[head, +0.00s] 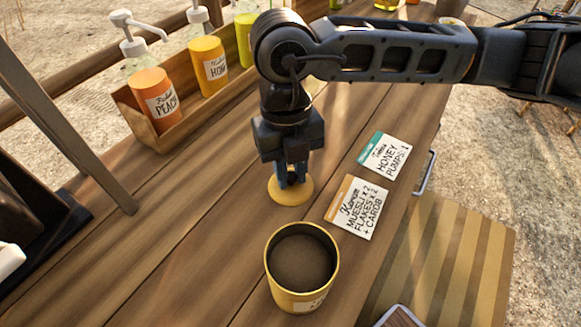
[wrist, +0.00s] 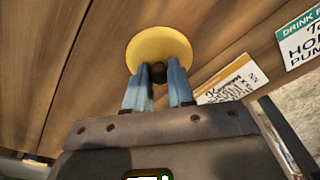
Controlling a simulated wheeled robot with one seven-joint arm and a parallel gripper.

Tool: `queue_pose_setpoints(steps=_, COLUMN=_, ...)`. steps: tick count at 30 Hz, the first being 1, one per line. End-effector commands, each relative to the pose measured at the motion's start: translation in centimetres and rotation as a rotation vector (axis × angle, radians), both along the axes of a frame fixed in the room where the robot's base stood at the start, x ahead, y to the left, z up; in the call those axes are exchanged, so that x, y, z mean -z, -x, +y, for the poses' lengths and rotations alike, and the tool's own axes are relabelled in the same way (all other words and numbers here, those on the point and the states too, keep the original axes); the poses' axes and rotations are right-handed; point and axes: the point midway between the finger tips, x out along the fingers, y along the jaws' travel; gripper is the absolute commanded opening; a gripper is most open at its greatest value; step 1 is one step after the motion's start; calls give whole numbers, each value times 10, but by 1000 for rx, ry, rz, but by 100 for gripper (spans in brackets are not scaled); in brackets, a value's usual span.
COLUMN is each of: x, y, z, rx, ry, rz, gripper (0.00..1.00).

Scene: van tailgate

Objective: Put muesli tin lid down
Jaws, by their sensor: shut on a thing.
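The muesli tin lid (head: 290,194) is a yellow disc with a small dark knob, at or just above the wooden tabletop; I cannot tell if it touches. My gripper (head: 291,178) points down over it and is shut on its knob. In the wrist view the lid (wrist: 158,52) lies flat beyond the blue fingertips (wrist: 159,76), with the dark knob between them. The muesli tin (head: 302,272) stands open just in front of the lid, yellow with a dark inside, its label partly cut off from view.
A wooden rack (head: 165,125) with pump bottles stands at the back left. Two cards, an orange-edged one (head: 357,207) and a teal-edged one (head: 386,156), lie right of the lid, near the table's right edge. The tabletop left of the lid is clear.

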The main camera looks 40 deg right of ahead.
Motion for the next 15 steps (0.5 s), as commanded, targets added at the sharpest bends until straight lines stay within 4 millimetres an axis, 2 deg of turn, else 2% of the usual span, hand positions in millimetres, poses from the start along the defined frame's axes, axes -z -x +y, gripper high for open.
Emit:
queue_pose_setpoints(steps=1, x=2, y=0, z=0, rx=0, ry=0, rz=0, gripper=24)
queue_pose_setpoints(steps=9, x=1, y=0, z=0, rx=0, ry=0, rz=0, gripper=49)
queue_pose_setpoints(steps=15, x=1, y=0, z=0, rx=0, ry=0, rz=0, gripper=49)
